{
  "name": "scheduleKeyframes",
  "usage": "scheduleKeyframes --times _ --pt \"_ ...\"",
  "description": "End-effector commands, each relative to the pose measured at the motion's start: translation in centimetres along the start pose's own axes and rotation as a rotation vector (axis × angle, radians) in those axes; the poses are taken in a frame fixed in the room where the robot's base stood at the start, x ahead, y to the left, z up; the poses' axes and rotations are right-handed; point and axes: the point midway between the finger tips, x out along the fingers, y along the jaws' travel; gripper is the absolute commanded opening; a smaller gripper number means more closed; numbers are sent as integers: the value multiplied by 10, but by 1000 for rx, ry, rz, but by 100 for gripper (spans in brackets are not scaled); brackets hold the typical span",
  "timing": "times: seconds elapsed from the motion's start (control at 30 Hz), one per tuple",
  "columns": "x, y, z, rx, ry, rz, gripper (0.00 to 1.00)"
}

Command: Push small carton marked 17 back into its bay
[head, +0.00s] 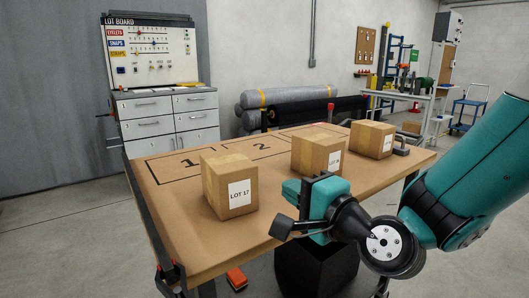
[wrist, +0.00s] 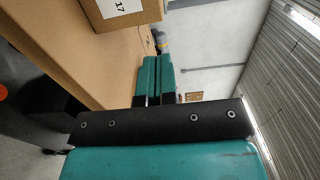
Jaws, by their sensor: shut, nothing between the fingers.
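The small carton marked LOT 17 (head: 238,192) stands upright on the brown table, near its front edge. Black outlined bays marked 1 (head: 187,163) and 2 (head: 261,146) lie behind it. The carton hides part of the outlines, so I cannot tell whether it overlaps one. My gripper (head: 293,189) is shut and empty, at the table's front edge to the right of the carton and apart from it. In the wrist view, the shut teal fingers (wrist: 156,76) point past the table edge, and carton 17 (wrist: 125,16) shows at the upper left.
Two more cartons stand on the table to the right, a middle one (head: 310,155) and a far one (head: 370,139). A dark metal piece (head: 401,151) lies near the right corner. A black rail (head: 150,220) runs along the left edge. A dark bin (head: 315,270) stands below the front edge.

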Motion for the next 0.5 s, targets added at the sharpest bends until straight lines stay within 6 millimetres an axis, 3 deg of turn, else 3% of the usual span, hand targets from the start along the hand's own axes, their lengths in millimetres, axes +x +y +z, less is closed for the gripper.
scheduleKeyframes --times 0.3,0.5 --pt "55 -6 -1 2 3 4 0" --pt "79 -5 -1 1 4 2 0"
